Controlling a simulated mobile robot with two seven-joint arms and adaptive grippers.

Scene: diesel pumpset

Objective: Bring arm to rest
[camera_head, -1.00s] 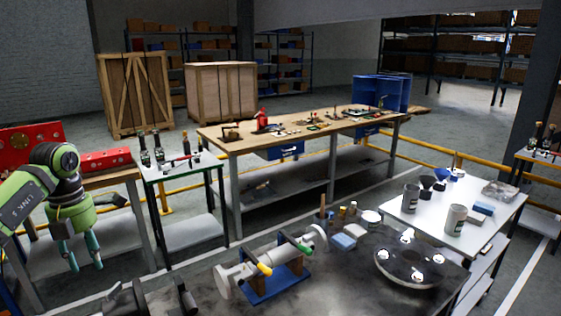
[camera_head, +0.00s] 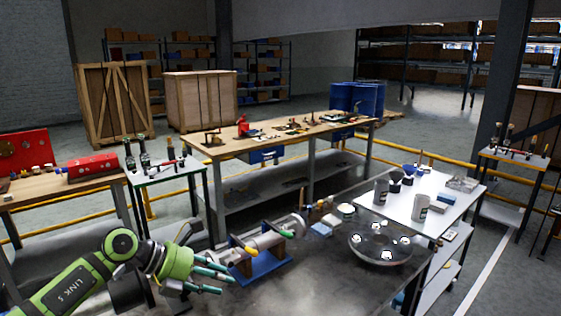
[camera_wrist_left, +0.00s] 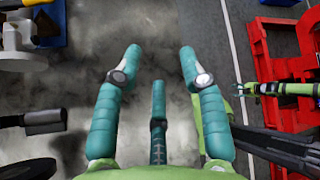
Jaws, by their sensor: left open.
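My left gripper (camera_head: 222,279) is at the lower left in the head view, its teal fingers pointing right. It is beside the dark workbench (camera_head: 330,287), near the blue stand (camera_head: 262,265) holding a grey cylindrical part. In the left wrist view, the three teal fingers (camera_wrist_left: 159,52) are spread apart with nothing between them, above a blotchy grey surface. A small green arm end (camera_wrist_left: 240,90), probably my right gripper, shows at the right of that view. It is too small to tell whether it is open.
A white table (camera_head: 445,212) with cups stands at right, and a small table with bottles (camera_head: 165,172) at left. A long wooden bench (camera_head: 215,152) stands behind.

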